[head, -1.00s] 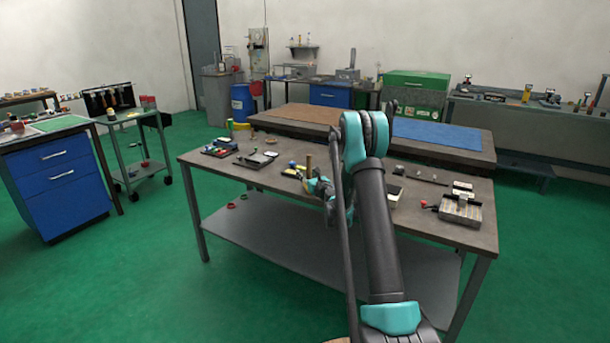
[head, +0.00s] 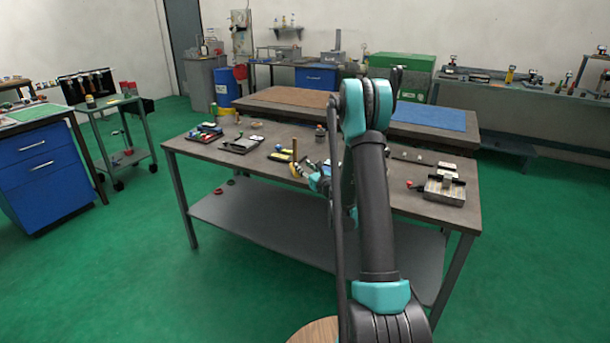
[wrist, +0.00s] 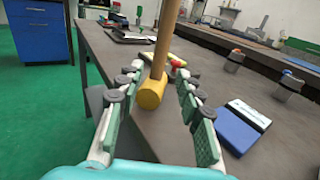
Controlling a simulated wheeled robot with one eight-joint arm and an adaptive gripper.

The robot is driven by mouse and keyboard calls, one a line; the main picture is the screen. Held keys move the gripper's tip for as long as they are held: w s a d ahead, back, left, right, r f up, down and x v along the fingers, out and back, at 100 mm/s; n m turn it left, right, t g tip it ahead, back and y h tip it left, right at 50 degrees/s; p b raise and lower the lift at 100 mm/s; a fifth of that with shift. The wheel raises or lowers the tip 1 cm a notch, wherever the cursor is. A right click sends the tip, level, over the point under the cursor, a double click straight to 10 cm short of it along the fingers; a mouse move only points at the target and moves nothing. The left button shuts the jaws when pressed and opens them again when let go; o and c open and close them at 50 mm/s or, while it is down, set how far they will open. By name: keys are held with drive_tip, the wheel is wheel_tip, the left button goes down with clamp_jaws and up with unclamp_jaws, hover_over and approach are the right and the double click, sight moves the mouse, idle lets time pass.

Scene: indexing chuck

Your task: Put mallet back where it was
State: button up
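The mallet has a yellow head (wrist: 151,94) and a wooden handle (wrist: 166,40) pointing up. In the wrist view the head appears to rest on the workbench (wrist: 200,160) near its front edge, between the fingers. In the head view the handle (head: 294,149) shows just left of my gripper (head: 314,178). In the wrist view my gripper (wrist: 157,98) is open, one finger on each side of the mallet, with gaps visible between fingers and head. The fingers' contact with the mallet is not visible.
A blue-and-white block (wrist: 241,127) lies right of the fingers. Capped grey posts (wrist: 290,84) stand farther right. Black trays (head: 241,145) with small parts lie on the bench's left. A grey metal fixture (head: 446,189) sits at the right end. A tool cart (head: 108,105) stands left.

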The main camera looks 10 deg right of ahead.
drive_tip(key=s+d+r+m+t+h, duration=0.1)
drive_tip(key=s+d+r+m+h, duration=0.3)
drive_tip(key=m, duration=0.3)
drive_tip(key=s+d+r+m+h, duration=0.1)
drive_tip(key=d+r+m+h, duration=0.25)
drive_tip(key=r+m, duration=0.3)
drive_tip(key=s+d+m+g+h, duration=0.3)
drive_tip(key=s+d+m, duration=0.1)
drive_tip(key=s+m, duration=0.55)
drive_tip(key=s+a+f+m+g+y, duration=0.1)
drive_tip(key=s+a+f+m+g, duration=0.2)
drive_tip(key=s, duration=0.8)
drive_tip(key=s+a+f+m+g+y, duration=0.2)
drive_tip(key=s+f+m, duration=0.5)
drive_tip(key=s, duration=0.4)
drive_tip(key=s+a+f+m+g+y, duration=0.1)
drive_tip(key=s+a+f+m+g, duration=0.3)
drive_tip(key=s+m, duration=0.3)
drive_tip(key=s+g, duration=0.1)
drive_tip(key=s, duration=0.3)
drive_tip(key=shift+a+f+g, duration=0.2)
drive_tip(key=shift+f+g, duration=0.2)
